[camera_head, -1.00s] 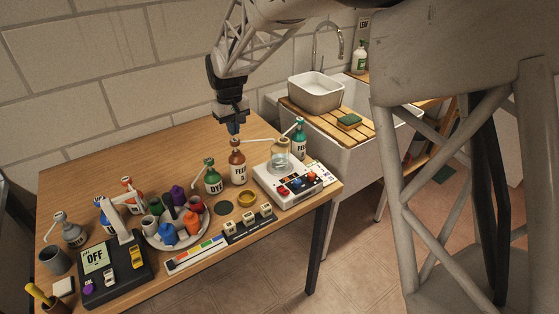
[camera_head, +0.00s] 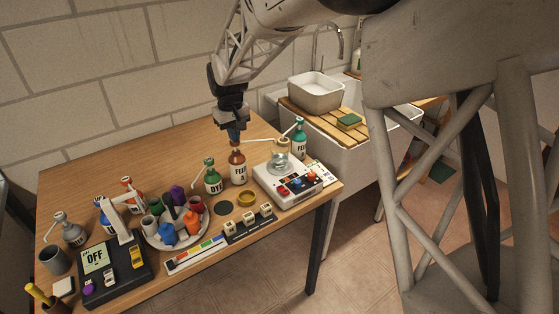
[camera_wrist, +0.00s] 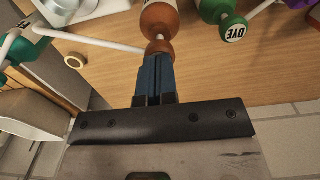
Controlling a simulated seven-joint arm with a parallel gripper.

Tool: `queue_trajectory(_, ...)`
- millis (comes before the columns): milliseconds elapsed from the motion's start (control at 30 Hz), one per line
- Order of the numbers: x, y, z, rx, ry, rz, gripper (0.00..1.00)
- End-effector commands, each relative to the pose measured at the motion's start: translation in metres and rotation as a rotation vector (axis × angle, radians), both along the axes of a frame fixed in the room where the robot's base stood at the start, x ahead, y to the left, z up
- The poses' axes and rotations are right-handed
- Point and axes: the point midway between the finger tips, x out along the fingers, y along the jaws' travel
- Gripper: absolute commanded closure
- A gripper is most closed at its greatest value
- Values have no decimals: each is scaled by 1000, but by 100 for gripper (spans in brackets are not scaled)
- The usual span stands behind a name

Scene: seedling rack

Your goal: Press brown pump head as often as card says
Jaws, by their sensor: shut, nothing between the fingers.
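The brown pump bottle (camera_head: 238,170) stands upright on the table, with a pale label whose lettering is too small to read surely. Its brown pump head (camera_wrist: 158,47) shows in the wrist view right at my fingertips. My gripper (camera_head: 234,140) is shut, points down and is directly over the head; the blue fingertips (camera_wrist: 155,62) appear to touch it or are very close. A small card (camera_head: 318,172) with marks lies at the table's right edge, behind the white device; I cannot read it.
A green bottle marked DYE (camera_head: 213,181) stands left of the brown one. A teal pump bottle (camera_head: 299,142) and a white device with coloured buttons (camera_head: 272,182) are to the right. A round tray of cups (camera_head: 153,236) is front left. The table's back left is clear.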

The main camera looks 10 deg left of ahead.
Motion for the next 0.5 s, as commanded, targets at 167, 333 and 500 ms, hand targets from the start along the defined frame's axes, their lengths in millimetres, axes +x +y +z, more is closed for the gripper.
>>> queue_trajectory(167, 0, 0, -4, 0, 0, 0, 100)
queue_trajectory(333, 0, 0, -9, 0, 0, 0, 100)
queue_trajectory(500, 0, 0, -13, 0, 0, 0, 100)
